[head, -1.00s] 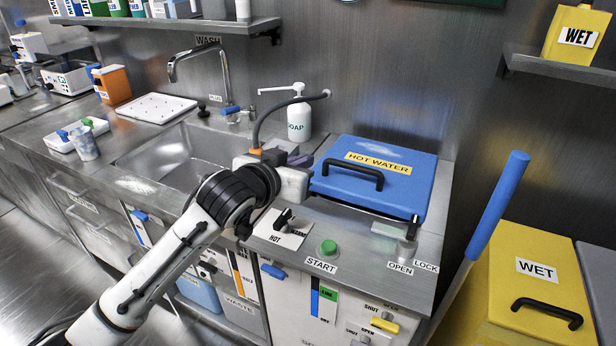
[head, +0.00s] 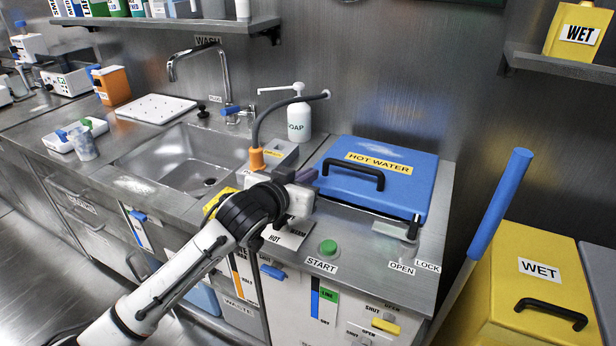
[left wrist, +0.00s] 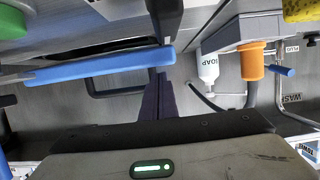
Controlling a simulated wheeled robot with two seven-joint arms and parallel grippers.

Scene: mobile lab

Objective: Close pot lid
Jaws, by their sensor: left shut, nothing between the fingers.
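The pot's blue lid (head: 400,200), labelled HOT WATER, lies roughly flat at the back right of the steel counter. Its black handle (head: 352,172) stands on top. In the left wrist view, which is upside down, the blue lid (left wrist: 100,66) shows edge-on with its handle (left wrist: 100,92). A latch (head: 408,229) with a black knob is at the lid's front right, by the OPEN and LOCK labels. My left gripper (head: 305,176) is shut and empty at the lid's left front edge; its dark fingers (left wrist: 158,105) also show in the wrist view. I cannot tell whether they touch the lid.
A green START button (head: 328,247) and a HOT switch plate (head: 287,236) are on the counter in front. The sink (head: 185,155), an orange-based hose (head: 257,157) and a soap bottle (head: 299,122) are to the left. A yellow WET bin (head: 535,280) stands at right.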

